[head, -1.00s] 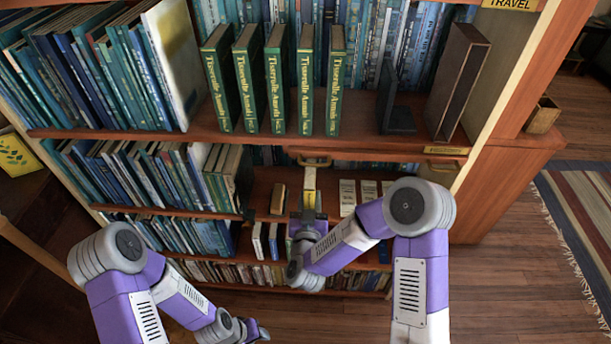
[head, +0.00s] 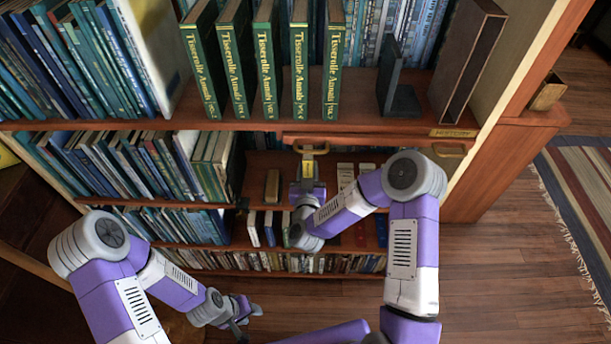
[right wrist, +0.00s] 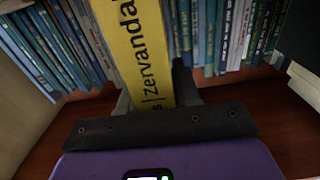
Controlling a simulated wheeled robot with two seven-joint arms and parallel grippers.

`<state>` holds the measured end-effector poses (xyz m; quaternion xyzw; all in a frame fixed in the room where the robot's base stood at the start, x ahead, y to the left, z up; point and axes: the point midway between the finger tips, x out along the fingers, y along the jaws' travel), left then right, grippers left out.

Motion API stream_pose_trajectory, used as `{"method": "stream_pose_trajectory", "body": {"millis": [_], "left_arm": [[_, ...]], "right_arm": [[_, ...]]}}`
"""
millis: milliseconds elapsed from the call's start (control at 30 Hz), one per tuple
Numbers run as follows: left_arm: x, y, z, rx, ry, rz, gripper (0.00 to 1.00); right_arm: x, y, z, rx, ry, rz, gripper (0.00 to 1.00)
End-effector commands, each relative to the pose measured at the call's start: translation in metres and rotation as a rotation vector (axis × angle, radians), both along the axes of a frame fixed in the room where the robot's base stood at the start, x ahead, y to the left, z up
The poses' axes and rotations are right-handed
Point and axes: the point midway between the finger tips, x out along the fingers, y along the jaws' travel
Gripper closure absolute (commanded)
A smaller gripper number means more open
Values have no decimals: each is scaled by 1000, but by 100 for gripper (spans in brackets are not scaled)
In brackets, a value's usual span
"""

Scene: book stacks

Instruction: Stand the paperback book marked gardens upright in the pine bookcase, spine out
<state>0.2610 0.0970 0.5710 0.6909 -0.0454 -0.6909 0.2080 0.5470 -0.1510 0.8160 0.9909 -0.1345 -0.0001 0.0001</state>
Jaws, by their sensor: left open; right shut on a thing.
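My right gripper (head: 308,190) is shut on a yellow book (head: 308,168), low in front of the bookcase (head: 390,130). In the right wrist view the yellow book (right wrist: 138,45) rises from the dark jaws (right wrist: 158,122), its spine towards the camera. The spine reads "s | Zervanda"; the rest is out of frame. A row of books stands behind it, and whether it touches the shelf is unclear. My left gripper (head: 240,322) is open and empty, low in front of the bookcase.
Several green books (head: 265,65) stand on the upper shelf, with a dark bookend (head: 395,85) and an upright brown box (head: 468,55) to their right. Dark and blue books (head: 165,165) lean at left below. The wooden floor (head: 495,260) at right is clear beside a striped rug (head: 590,200).

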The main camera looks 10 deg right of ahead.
Motion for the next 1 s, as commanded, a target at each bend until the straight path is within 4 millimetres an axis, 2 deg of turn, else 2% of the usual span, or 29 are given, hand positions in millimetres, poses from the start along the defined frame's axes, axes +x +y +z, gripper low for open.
{"method": "stream_pose_trajectory", "body": {"millis": [33,100,500,533,667,700,1000], "left_arm": [[0,0,-10,0,0,0,57],[0,0,-11,0,0,0,57],[0,0,-13,0,0,0,57],[0,0,-13,0,0,0,57],[0,0,-12,0,0,0,57],[0,0,-12,0,0,0,57],[0,0,-11,0,0,0,57]], "right_arm": [[0,-1,-11,2,-4,-3,100],[0,-6,-16,2,-4,-12,100],[0,-7,-18,0,-6,-11,100],[0,-7,-19,0,-2,-11,65],[0,-7,-18,2,-1,-11,45],[0,-7,-18,1,-1,-11,42],[0,-7,-17,1,-1,-11,42]]}}
